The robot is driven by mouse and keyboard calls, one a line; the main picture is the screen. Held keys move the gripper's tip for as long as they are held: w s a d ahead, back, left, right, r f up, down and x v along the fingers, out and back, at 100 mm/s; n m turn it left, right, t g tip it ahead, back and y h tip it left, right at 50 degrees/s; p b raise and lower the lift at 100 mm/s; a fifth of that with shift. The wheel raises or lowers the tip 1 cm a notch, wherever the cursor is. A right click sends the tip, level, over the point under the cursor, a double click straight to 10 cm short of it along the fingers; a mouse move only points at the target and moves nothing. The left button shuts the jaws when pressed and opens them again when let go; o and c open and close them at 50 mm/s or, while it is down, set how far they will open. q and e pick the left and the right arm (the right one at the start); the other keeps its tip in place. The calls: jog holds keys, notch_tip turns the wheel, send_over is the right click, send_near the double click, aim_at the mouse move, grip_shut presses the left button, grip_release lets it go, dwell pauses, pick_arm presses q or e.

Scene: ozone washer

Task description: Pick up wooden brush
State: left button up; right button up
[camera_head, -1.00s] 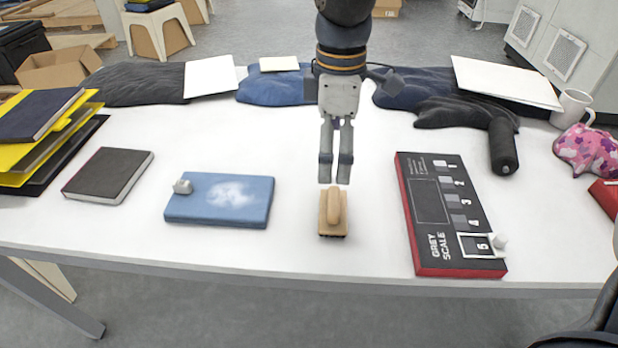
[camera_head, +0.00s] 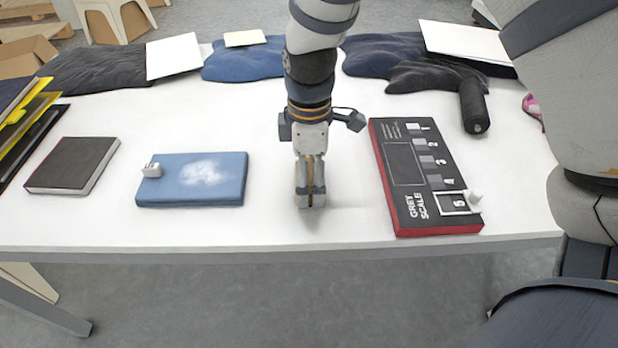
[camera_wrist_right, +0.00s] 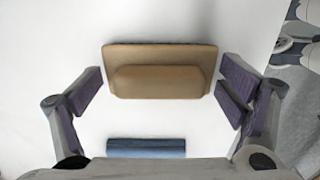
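The wooden brush (camera_wrist_right: 160,84) shows in full in the right wrist view, a tan block with a raised rounded handle. My right gripper (camera_wrist_right: 160,92) is open, with one finger beyond each end of the brush. A small gap shows between each fingertip and the wood, so the fingers look apart from it. In the head view my right gripper (camera_head: 310,202) is low over the white table and hides most of the brush; a thin brown strip (camera_head: 311,172) shows between the finger parts. My left gripper is not in view.
A blue box (camera_head: 215,180) lies left of the gripper and a red-edged grey scale board (camera_head: 425,180) lies to its right. A dark book (camera_head: 72,165) is further left. Dark cloths (camera_head: 245,62) line the back. The white table (camera_head: 345,205) is bare around the gripper.

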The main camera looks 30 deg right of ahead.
jog(key=c, duration=0.8)
jog(key=shift+s+f, duration=0.1)
jog(key=shift+f, duration=0.1)
